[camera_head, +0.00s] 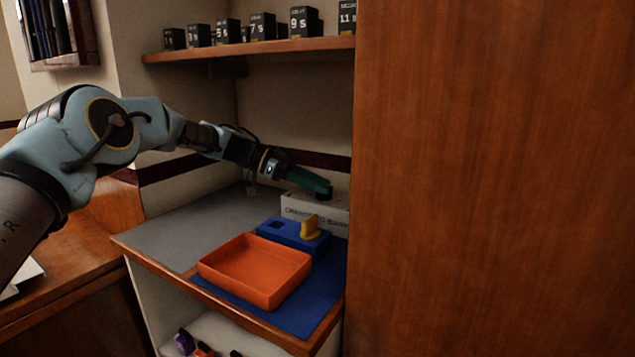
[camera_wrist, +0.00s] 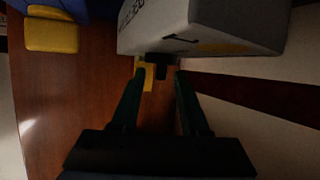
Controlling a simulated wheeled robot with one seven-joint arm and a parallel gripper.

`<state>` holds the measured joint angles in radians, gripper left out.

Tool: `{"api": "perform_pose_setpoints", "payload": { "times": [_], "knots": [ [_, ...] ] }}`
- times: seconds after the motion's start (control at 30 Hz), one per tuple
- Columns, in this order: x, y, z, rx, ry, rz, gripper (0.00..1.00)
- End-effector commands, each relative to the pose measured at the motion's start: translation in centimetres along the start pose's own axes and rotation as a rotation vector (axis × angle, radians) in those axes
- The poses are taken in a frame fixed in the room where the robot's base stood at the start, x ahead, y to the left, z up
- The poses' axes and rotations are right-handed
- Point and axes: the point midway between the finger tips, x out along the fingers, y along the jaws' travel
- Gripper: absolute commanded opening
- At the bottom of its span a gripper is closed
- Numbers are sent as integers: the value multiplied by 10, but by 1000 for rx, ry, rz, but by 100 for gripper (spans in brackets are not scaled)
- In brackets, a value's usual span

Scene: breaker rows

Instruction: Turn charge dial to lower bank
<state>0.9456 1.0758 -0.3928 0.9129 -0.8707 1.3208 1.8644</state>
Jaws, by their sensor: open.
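A white box (camera_head: 315,212) with dark lettering, only partly readable, stands at the back right of the counter. It also shows at the top of the wrist view (camera_wrist: 215,25). A small black knob (camera_wrist: 161,72), which looks like the dial, sticks out of the box, with a yellow piece (camera_wrist: 148,78) beside it. My gripper (camera_head: 318,184) reaches over the box from the left. In the wrist view my gripper (camera_wrist: 160,80) is open, with its green fingers apart on either side of the knob. I cannot tell whether they touch it. The dial's setting is not readable.
An orange tray (camera_head: 255,275) sits on a blue mat (camera_head: 318,300) in front. A blue block (camera_head: 283,233) with a yellow piece (camera_head: 310,227) is before the box. A tall wooden panel (camera_head: 490,180) closes the right side. A shelf (camera_head: 250,50) with numbered black boxes is above.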

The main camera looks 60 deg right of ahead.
Motion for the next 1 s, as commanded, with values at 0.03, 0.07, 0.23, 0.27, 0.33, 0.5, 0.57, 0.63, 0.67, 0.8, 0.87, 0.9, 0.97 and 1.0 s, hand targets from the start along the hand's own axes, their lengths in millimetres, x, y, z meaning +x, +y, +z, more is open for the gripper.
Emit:
{"api": "perform_pose_setpoints", "payload": {
  "times": [0.03,0.07,0.23,0.27,0.33,0.5,0.57,0.63,0.67,0.8,0.87,0.9,0.97,1.0],
  "knots": [
    [1,0,0,0,0,0,45],
    [1,0,0,-1,0,0,45],
    [1,0,1,-1,0,0,45],
    [1,0,0,-1,0,0,44],
    [1,0,1,-1,0,0,36],
    [1,0,0,-1,0,0,17],
    [1,0,0,-1,0,0,10],
    [1,0,0,-1,0,0,2],
    [1,0,0,-1,0,0,0],
    [1,0,0,-1,0,0,0],
    [1,0,0,-1,0,0,0],
    [1,0,0,-1,0,0,0],
    [1,0,0,-1,0,0,0],
    [1,0,0,-1,0,0,0]
  ]
}}
